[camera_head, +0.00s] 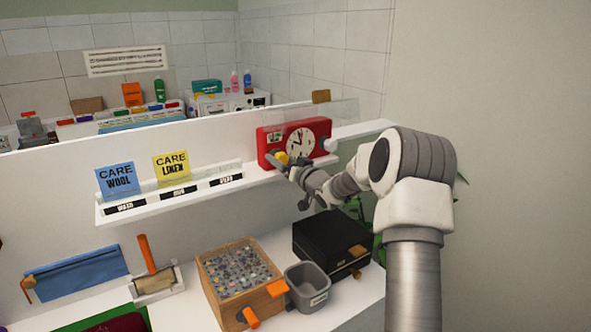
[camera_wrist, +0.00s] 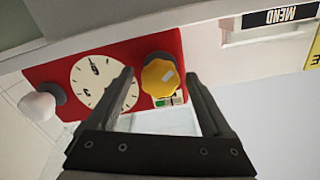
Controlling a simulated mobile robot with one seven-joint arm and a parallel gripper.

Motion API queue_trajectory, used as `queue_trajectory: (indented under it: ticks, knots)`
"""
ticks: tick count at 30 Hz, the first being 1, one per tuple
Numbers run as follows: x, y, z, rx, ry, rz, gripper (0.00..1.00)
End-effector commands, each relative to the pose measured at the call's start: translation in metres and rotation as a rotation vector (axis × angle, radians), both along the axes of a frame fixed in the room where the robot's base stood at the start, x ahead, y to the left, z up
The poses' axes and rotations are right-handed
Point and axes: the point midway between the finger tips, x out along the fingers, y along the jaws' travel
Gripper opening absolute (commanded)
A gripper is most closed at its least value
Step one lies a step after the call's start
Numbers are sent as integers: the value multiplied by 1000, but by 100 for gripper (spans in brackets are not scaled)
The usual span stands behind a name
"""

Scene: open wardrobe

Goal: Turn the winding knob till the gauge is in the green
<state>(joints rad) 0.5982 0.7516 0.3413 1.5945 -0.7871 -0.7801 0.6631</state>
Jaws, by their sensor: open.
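A red box (camera_head: 315,137) with a white clock face (camera_head: 300,145) stands on the white shelf. A yellow winding knob (camera_head: 281,157) with a pale mark sits on its front; it also shows in the wrist view (camera_wrist: 160,76). A small strip with a green part (camera_wrist: 171,99), seemingly the gauge, is beside the knob; its reading is too small to tell. My gripper (camera_head: 286,169) is at the box front. In the wrist view my gripper (camera_wrist: 160,78) is open, with the knob between its fingertips. I cannot tell whether the fingers touch it.
A white knob (camera_head: 330,145) is on the box's right side. Blue (camera_head: 116,179) and yellow (camera_head: 171,168) care cards stand on the shelf to the left. Below are a wooden bead-filled box (camera_head: 208,273), a grey bin (camera_head: 307,286) and a black box (camera_head: 325,236).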

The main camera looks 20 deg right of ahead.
Motion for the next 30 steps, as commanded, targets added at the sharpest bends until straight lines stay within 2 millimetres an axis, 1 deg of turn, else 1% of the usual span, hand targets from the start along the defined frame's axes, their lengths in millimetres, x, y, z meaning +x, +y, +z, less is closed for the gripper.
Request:
queue_trajectory:
  ticks: [5, 21, 25, 30]
  knots:
    - [-23, -6, 0, -2, 0, -2, 84]
    - [-136, -28, 0, -2, 1, -4, 84]
    - [-155, -31, 0, -1, 1, -3, 84]
    - [-166, -33, 0, -1, 0, -1, 84]
